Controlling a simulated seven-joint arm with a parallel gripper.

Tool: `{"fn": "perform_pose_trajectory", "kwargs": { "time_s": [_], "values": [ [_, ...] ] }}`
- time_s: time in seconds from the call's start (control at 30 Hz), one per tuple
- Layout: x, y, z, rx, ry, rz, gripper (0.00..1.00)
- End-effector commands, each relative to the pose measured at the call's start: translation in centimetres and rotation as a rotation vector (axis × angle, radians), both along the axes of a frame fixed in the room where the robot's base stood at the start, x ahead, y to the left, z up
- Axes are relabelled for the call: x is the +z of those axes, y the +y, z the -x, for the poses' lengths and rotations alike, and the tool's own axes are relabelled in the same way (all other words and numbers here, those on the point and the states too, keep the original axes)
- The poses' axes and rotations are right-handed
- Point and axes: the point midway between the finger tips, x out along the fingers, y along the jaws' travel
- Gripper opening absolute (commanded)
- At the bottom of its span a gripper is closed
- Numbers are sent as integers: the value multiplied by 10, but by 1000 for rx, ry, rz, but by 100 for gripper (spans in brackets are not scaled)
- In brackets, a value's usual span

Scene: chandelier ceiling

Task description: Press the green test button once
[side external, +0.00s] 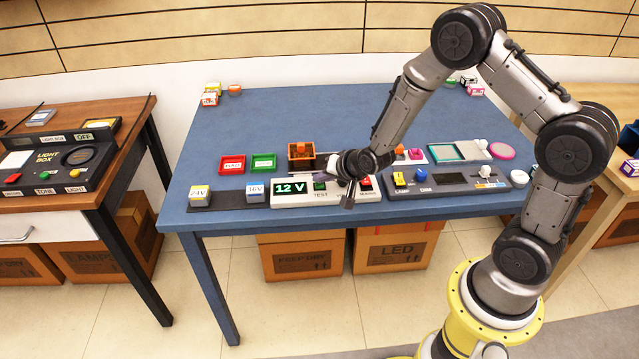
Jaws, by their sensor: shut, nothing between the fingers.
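The green test button (320,186) sits on a white panel (293,199) at the front edge of the blue table. The panel has a display reading 12 V (291,188) to the button's left and a red button (365,183) to its right. The label TEST is below the green button. My gripper (348,202) points down at the panel between the green and red buttons, just right of the green one. Its fingers are shut and empty. I cannot tell whether the fingertips touch the panel.
A grey panel (443,189) labelled LAMP and DIM stands to the right. An orange-brown box (302,155) is behind the white panel. Red (232,165) and green (263,163) trays lie to the left, with a 36V block (255,194) in front.

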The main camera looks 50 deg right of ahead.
Motion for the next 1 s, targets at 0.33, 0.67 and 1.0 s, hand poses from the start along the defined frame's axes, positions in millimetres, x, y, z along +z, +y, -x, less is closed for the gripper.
{"fn": "perform_pose_trajectory", "kwargs": {
  "time_s": [0.33, 0.67, 1.0],
  "values": [
    [-5, 0, 0, 1, 2, -1, 0],
    [-6, 0, 1, 0, 3, 0, 0],
    [3, 0, 0, 0, 1, 0, 0]
  ]
}}
